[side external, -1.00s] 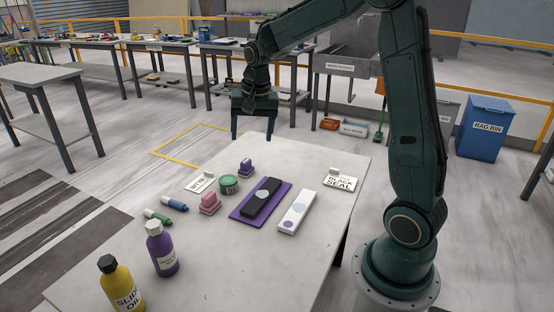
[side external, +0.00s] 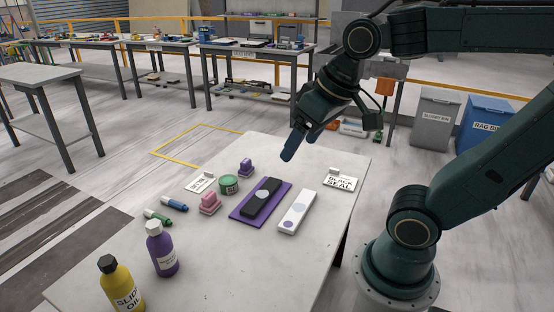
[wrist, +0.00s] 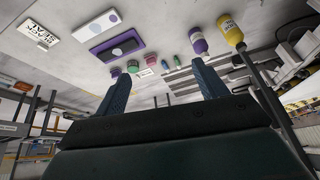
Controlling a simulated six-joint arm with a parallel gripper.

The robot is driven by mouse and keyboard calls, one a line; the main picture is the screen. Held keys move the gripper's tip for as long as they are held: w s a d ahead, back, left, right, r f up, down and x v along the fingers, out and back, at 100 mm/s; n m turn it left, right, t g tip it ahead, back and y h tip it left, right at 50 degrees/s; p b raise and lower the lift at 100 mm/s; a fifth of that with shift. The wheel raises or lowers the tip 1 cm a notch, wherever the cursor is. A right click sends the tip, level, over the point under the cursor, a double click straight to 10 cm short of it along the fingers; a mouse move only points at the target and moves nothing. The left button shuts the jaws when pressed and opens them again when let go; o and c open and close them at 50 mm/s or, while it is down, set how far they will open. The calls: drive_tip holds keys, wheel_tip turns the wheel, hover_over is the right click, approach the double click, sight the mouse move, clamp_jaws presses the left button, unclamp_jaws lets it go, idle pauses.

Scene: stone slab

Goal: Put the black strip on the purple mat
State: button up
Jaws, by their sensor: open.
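The black strip (side external: 256,204) lies flat on the purple mat (side external: 240,213), with a pale round spot on its top. In the wrist view the black strip (wrist: 108,51) and the purple mat (wrist: 93,50) show at upper left, with purple around the strip. My gripper (side external: 299,144) is in the air above the slab's far edge, apart from the strip and mat. In the wrist view my gripper (wrist: 160,85) has its two blue fingers spread wide with nothing between them.
A white strip (side external: 297,212) lies right of the mat. A green tin (side external: 228,185), pink stamp (side external: 210,203) and purple stamp (side external: 245,168) stand left of it. A purple bottle (side external: 162,249) and yellow oil bottle (side external: 121,286) stand near front left. The slab's front right is clear.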

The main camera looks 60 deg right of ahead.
drive_tip(key=shift+n+t, duration=0.3)
drive_tip(key=shift+n, duration=0.6)
drive_tip(key=shift+s+a+f, duration=0.15)
drive_tip(key=shift+s+a, duration=0.05)
drive_tip(key=shift+s, duration=0.45)
drive_tip(key=shift+s+a+f, duration=0.15)
drive_tip(key=shift+s+a, duration=0.05)
drive_tip(key=shift+s, duration=0.4)
drive_tip(key=shift+s+a+f, duration=0.15)
drive_tip(key=shift+s+a, duration=0.05)
drive_tip(key=shift+s, duration=0.45)
